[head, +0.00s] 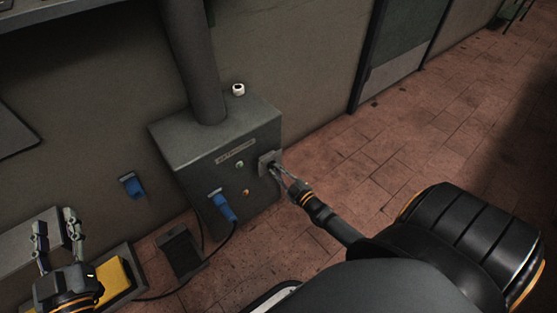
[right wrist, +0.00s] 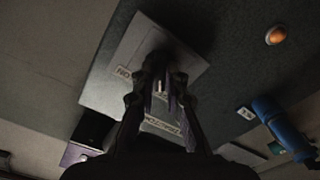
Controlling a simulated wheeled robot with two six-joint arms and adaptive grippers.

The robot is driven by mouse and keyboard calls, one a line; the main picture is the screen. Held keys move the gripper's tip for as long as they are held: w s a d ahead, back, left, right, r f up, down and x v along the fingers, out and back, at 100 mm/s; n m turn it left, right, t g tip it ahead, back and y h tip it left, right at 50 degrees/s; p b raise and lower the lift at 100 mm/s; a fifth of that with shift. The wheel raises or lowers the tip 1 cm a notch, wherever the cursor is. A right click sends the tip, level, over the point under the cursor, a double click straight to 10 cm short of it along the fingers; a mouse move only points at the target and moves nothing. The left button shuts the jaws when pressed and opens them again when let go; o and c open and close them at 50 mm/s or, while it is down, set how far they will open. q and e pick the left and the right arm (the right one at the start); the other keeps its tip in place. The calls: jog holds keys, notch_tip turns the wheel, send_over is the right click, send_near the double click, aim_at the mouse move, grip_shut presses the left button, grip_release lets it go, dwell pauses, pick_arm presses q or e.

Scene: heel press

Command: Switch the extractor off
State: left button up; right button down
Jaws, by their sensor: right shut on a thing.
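The extractor is a grey metal box (head: 188,158) against the wall, with a label reading roughly "EXTRACTOR" on its front. A pale square switch plate (head: 264,158) sits on the front's right side; it also shows in the right wrist view (right wrist: 105,90) with an "ON" label. My right gripper (head: 279,170) is at this plate, its fingers (right wrist: 160,85) shut on the dark switch handle at its middle. The fingers mostly hide the handle, so I cannot tell its position. An orange lamp (head: 246,193) shows on the front, also in the right wrist view (right wrist: 276,35). My left gripper (head: 57,240) is open and empty, far left.
A blue plug (head: 223,206) with a dark cable is in the box's front. A blue wall socket (head: 131,186) is to the left. A dark pedal (head: 181,253) lies on the floor, near a yellow object (head: 117,275). Open tiled floor (head: 400,150) lies right.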

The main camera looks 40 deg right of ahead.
pick_arm(q)
jog(key=shift+f+g, duration=0.4)
jog(key=shift+f, duration=0.55)
pick_arm(e)
jog(key=c, duration=1.4)
grip_release()
jog(key=s, duration=0.8)
jog(key=s+d, duration=0.1)
jog(key=s, duration=0.3)
